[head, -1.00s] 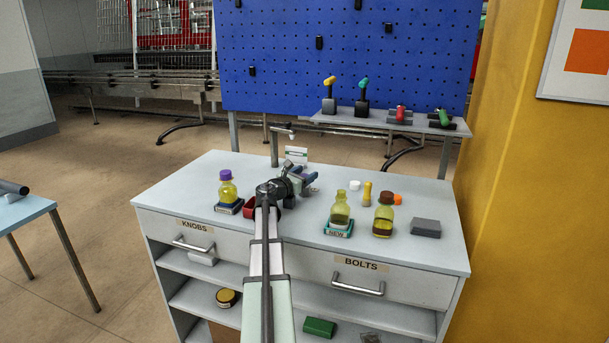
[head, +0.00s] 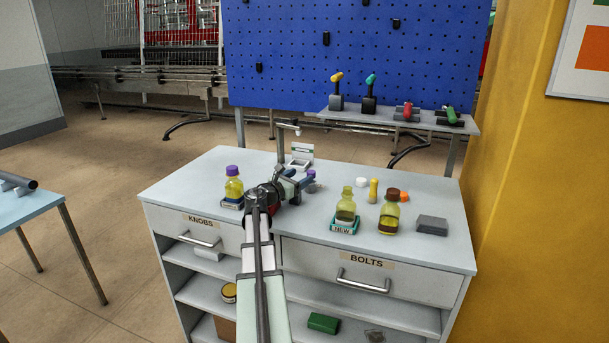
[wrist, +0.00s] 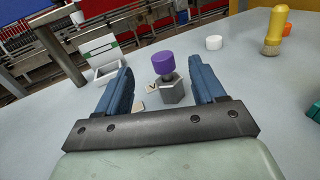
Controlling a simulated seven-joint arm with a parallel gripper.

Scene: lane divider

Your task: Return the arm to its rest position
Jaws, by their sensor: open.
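My gripper (head: 308,177) is open, low over the middle of the counter, at the end of my outstretched arm. In the wrist view its two blue fingers (wrist: 160,68) stand wide apart with nothing clamped between them. A purple knob on a grey hexagonal base (wrist: 172,78) stands upright on the counter beyond the fingers, seen through the gap. In the head view that knob is mostly hidden by the gripper.
The counter (head: 300,225) holds a purple-capped bottle (head: 233,185) at left. An open bottle (head: 345,205), a brown-capped bottle (head: 389,215) and a grey block (head: 432,225) stand at right. A white-and-green sign (wrist: 98,50) stands behind the gripper. A blue pegboard (head: 350,50) rises behind.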

